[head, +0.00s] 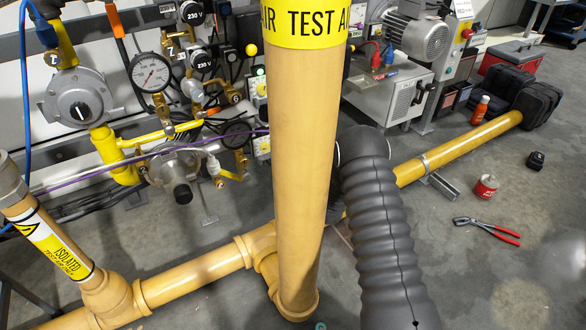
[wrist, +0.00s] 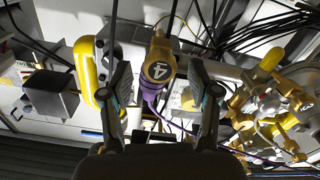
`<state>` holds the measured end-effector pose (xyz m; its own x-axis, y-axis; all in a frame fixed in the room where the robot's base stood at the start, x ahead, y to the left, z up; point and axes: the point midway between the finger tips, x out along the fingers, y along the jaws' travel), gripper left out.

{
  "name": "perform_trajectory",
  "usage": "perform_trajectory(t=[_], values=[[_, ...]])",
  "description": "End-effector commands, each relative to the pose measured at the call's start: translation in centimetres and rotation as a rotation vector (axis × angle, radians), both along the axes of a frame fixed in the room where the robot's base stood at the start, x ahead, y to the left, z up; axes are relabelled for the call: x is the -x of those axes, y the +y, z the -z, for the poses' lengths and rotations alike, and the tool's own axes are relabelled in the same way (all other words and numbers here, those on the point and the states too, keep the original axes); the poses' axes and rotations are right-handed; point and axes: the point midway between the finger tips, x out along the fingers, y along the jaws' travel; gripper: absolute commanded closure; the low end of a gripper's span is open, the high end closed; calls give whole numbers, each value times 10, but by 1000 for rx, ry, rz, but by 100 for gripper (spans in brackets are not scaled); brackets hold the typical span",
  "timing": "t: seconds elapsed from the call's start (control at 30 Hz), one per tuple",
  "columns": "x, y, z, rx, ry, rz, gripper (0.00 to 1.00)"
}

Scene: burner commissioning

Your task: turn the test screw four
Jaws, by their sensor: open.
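In the wrist view, a yellow-brown fitting (wrist: 158,68) carries a dark label with a 4, which reads upside down. A purple part joins its lower end. I cannot tell which part of it is the test screw. My gripper (wrist: 160,82) is open in the wrist view, with one finger to the left of the fitting and one to the right. Gaps show between the fitting and both fingers, and the depth between them is unclear. In the head view I make out neither my gripper nor the label 4.
A thick yellow pipe (head: 300,170) stands upright in the head view and hides part of the valve panel. A pressure gauge (head: 151,73) and a regulator (head: 78,98) are left of it. In the wrist view, brass valve parts (wrist: 272,100) crowd the right and a black box (wrist: 50,95) the left.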

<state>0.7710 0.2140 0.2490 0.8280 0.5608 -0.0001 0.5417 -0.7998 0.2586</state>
Motion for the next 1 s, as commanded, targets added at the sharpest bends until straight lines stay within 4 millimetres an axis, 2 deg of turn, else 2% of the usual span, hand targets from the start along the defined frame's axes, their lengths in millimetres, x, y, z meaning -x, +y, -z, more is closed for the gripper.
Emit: perform_trajectory(t=[0.2,0.47,0.57,0.7,0.73,1.0], values=[[-12,7,0,0,-2,1,39],[-12,8,0,0,0,1,39],[-12,8,0,0,0,1,59],[-12,8,0,0,0,1,94],[-12,8,0,0,0,1,99],[-13,7,-1,15,-11,2,99]])
